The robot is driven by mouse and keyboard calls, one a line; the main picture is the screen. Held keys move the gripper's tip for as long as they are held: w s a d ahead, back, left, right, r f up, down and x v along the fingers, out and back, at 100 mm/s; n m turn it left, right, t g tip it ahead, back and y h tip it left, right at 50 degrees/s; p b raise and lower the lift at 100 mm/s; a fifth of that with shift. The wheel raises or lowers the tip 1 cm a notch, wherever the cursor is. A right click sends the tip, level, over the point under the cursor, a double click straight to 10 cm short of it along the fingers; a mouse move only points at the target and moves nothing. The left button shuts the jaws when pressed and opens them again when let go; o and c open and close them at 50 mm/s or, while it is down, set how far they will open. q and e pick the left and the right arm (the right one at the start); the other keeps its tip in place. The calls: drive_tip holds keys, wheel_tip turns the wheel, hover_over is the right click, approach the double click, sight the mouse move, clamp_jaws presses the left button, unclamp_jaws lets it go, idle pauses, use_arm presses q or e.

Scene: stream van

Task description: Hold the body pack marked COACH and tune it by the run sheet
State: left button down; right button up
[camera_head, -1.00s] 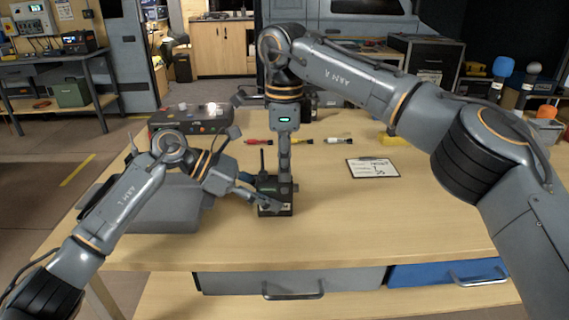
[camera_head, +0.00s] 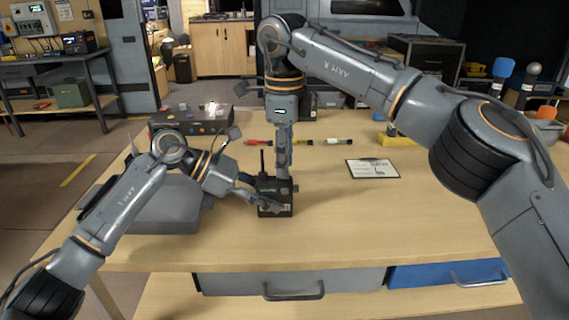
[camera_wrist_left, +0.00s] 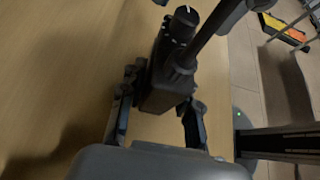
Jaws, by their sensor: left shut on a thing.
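A dark body pack (camera_head: 268,188) with a thin upright antenna stands near the table's front. My left gripper (camera_head: 265,203) is shut on it low down, from the left. In the left wrist view the pack (camera_wrist_left: 165,92) sits between my left gripper's fingers (camera_wrist_left: 160,110). A black knob (camera_wrist_left: 184,22) with a white mark shows at its end. My right gripper (camera_head: 293,180) points down from above, its tips at the pack's upper right side; whether they touch the pack or are shut is unclear. A clipboard with a white sheet (camera_head: 373,170) lies to the right, its writing too small to read.
A grey case (camera_head: 165,210) stands left of the pack, with a dark box (camera_head: 190,118) behind it. Several coloured marker-like items (camera_head: 300,142) lie behind the pack. A yellow item (camera_head: 396,140) lies further right. The table's front right is clear.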

drive_tip(key=shift+r, duration=2.25)
use_arm(q)
drive_tip(key=c, duration=0.9)
unclamp_jaws()
drive_tip(key=shift+o, duration=0.2)
